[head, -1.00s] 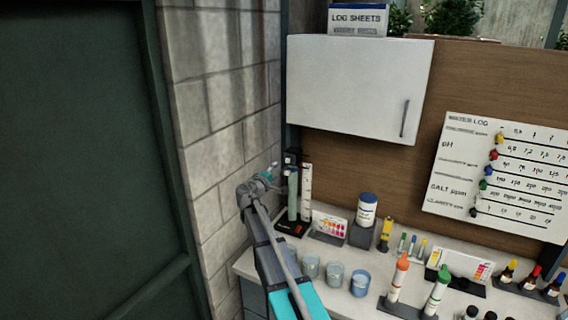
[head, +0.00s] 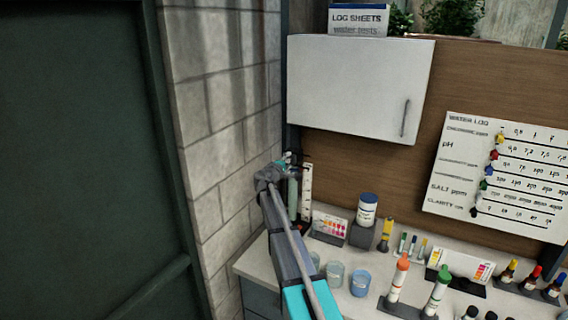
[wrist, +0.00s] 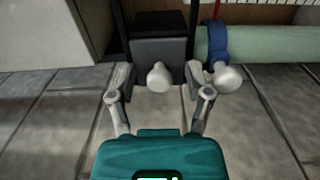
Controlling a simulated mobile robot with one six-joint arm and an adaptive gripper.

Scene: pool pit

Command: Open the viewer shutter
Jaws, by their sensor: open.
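My gripper (wrist: 160,92) is open in the wrist view, its two fingers spread to either side of a pale round knob (wrist: 158,77). I cannot tell if the fingers touch it. The knob stands out from a dark grey box (wrist: 158,47) with a black top, which looks like the viewer and its shutter. A second pale knob (wrist: 226,78) is just right of the right finger, by a blue collar (wrist: 215,45) on a pale green tube (wrist: 265,46). In the head view, my gripper (head: 286,161) is at the black stand by the wall and hides most of the viewer.
A white scale strip (head: 306,190) stands right of the gripper. A colour chart (head: 330,225), a white jar (head: 367,208) and cups (head: 335,273) are on the counter. A white cabinet (head: 355,88) hangs above. The block wall (head: 215,150) is close on the left.

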